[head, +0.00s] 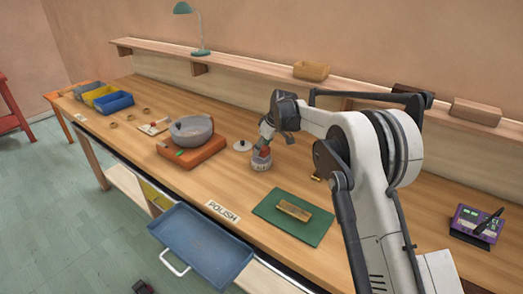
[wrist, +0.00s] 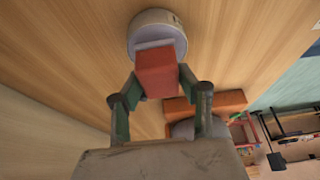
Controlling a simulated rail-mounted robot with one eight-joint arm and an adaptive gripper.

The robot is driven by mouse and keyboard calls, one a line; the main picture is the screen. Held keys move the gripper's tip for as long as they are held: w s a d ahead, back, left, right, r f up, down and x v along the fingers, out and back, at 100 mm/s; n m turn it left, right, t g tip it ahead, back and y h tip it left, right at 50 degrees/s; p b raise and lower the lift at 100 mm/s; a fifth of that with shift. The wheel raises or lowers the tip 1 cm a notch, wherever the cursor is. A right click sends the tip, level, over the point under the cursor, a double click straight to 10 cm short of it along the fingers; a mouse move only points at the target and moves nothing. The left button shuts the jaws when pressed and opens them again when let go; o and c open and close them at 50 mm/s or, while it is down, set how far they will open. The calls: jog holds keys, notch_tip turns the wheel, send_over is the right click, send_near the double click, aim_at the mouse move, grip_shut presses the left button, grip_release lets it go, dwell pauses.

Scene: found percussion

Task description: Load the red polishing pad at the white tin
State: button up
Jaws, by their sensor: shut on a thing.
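My gripper (head: 265,144) is shut on the red polishing pad (head: 262,153), directly above the white tin (head: 261,165). In the wrist view, the red block of the pad (wrist: 156,75) sits between the two fingers, with a pale strip along its far end. That end overlaps the round opening of the white tin (wrist: 148,19). I cannot tell whether the pad touches what is inside, as the pad hides much of the interior. The tin stands upright on the bench.
A grey bowl (head: 191,131) sits on an orange-brown block (head: 192,153) to the left. A green mat (head: 291,229) bears a brass-coloured bar (head: 294,211). A blue tray (head: 201,246) is at the bench front. Bench around the POLISH label (head: 222,211) is mostly clear.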

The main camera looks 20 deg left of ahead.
jog(key=shift+r+p, duration=0.7)
jog(key=shift+r, duration=2.05)
